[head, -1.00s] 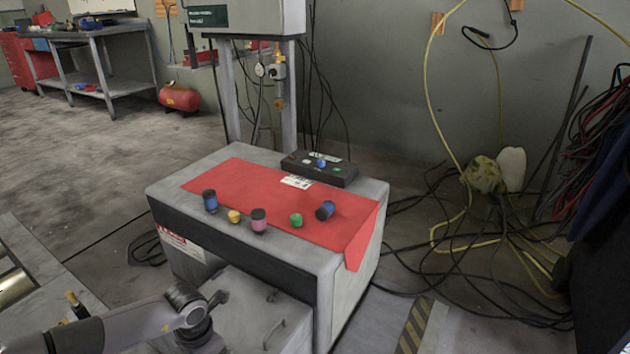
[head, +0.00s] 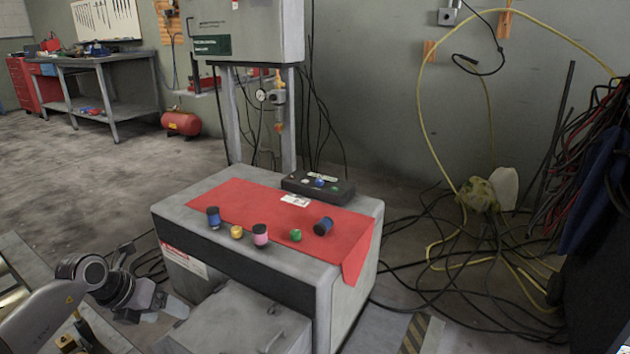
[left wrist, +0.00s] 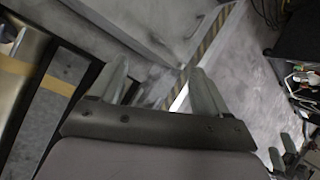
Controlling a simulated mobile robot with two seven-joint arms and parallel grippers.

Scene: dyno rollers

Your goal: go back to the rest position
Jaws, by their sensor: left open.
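My left arm comes in from the left in the head view. Its gripper (head: 158,306) is low at the left, in front of the grey bench and apart from it. In the left wrist view, the two fingers of the left gripper (left wrist: 160,85) are spread with nothing between them. They point down over the floor.
A grey bench (head: 185,225) has a red cloth (head: 350,240) with small cans and balls on it. A black box (head: 318,189) stands at its back. A lower grey box (head: 240,320) is in front. Cables (head: 430,255) lie at right.

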